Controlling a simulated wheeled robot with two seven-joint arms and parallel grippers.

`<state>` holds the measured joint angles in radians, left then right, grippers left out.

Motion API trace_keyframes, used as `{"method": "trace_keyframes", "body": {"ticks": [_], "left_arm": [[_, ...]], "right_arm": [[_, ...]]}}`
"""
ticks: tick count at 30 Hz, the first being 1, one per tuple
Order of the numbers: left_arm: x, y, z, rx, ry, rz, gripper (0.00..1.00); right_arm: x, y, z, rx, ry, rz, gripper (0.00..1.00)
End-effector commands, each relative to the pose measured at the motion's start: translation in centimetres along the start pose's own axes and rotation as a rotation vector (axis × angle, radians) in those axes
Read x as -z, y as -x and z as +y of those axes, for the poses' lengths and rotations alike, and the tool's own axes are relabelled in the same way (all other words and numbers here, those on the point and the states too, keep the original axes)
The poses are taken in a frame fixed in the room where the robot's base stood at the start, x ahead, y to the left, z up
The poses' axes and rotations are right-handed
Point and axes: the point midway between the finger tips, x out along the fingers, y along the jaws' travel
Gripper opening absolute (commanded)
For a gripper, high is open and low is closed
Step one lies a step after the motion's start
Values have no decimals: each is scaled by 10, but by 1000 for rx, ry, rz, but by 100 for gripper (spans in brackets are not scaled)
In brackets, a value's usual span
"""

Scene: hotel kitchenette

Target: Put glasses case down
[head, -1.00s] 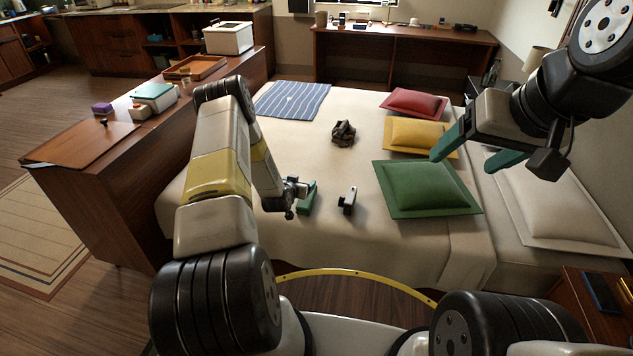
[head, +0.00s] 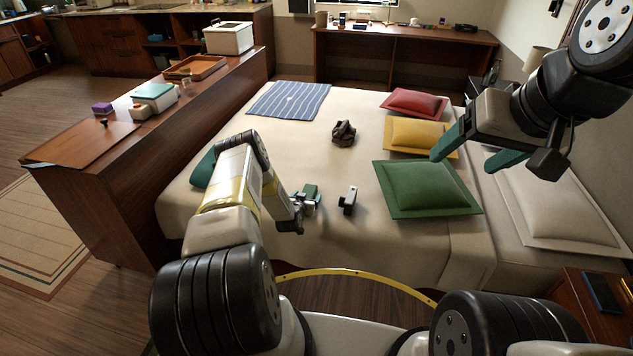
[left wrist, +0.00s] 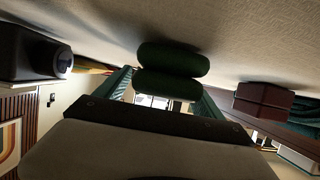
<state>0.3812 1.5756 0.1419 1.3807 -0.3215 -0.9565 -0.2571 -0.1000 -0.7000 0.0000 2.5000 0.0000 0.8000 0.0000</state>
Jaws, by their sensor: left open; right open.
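A dark green, rounded two-lobed object, seemingly the glasses case (left wrist: 172,58), lies against the pale bed cover in the left wrist view, where the bed is at the top. My left gripper (left wrist: 163,95) is open, its teal fingers on either side of the case; I cannot tell whether they touch it. In the head view my left gripper (head: 308,198) is low over the near part of the bed (head: 320,245), and the case is hard to separate from the green fingers. My right gripper (head: 478,150) is open and empty above the pillows.
A small dark-and-white object (head: 349,199) stands just right of the left gripper. A brown crumpled object (head: 343,133) lies farther back. A teal item (head: 203,168) shows behind my left arm. A dark red box (left wrist: 265,100) is close by in the left wrist view. Green cushion (head: 425,187) to the right.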

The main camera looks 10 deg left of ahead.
Motion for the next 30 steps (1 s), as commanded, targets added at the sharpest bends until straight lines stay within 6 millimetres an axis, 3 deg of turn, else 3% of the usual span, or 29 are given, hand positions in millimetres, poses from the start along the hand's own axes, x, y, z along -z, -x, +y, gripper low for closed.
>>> {"method": "trace_keyframes", "body": {"ticks": [8, 18, 30], "left_arm": [[0, -3, 0, -1, 0, 0, 76], [0, -2, 0, -1, 0, 0, 9], [8, 0, 0, -1, -1, 2, 9]], "right_arm": [[0, 0, 0, 0, 0, 0, 74], [0, 0, 0, 0, 0, 0, 74], [0, 0, 0, 0, 0, 0, 74]]}}
